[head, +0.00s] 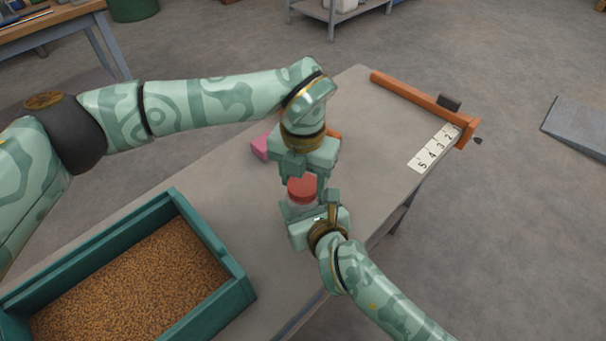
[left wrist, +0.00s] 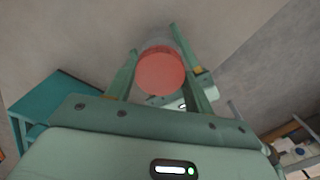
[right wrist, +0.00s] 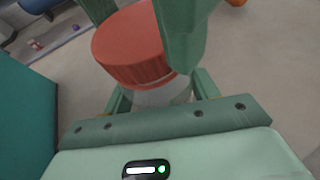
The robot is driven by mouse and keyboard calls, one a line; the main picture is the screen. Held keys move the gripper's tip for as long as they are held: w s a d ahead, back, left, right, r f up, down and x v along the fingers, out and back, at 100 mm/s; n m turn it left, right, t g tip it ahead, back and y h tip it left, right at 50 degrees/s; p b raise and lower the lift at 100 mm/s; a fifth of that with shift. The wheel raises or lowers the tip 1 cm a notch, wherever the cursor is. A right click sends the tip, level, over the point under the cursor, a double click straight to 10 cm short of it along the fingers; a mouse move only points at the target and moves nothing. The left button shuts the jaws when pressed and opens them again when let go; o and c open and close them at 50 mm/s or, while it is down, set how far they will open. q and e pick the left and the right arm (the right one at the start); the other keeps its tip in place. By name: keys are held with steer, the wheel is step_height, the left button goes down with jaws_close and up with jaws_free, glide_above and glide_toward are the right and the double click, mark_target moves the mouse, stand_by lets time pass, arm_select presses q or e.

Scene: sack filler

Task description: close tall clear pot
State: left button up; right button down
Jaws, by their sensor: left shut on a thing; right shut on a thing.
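The clear pot (head: 298,209) stands upright near the table's right-hand edge, mostly hidden by my grippers. Its clear wall shows below the lid in the right wrist view (right wrist: 162,94). A red lid (head: 301,188) is at the pot's mouth; it also shows in the left wrist view (left wrist: 160,73) and the right wrist view (right wrist: 132,45). I cannot tell whether it is fully seated. My left gripper (head: 306,178) points down from above, shut on the lid. My right gripper (head: 314,208) is shut on the pot's body below it.
A teal bin (head: 240,289) of brown grain stands at the left of the table (head: 225,165). A pink block (head: 260,146) lies behind my left gripper. An orange rail (head: 408,97) and a numbered strip (head: 432,150) are at the far end, with bare tabletop before them.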

arm_select(q)
steer(key=m, duration=1)
steer(key=shift+m, duration=0.4)
steer(key=m, duration=0.3)
steer(key=shift+m, duration=0.3)
steer(key=m, duration=0.9)
steer(key=shift+m, duration=0.3)
steer(key=m, duration=0.9)
steer(key=shift+w, duration=0.1)
steer(key=m, duration=0.4)
steer(key=shift+m, duration=0.3)
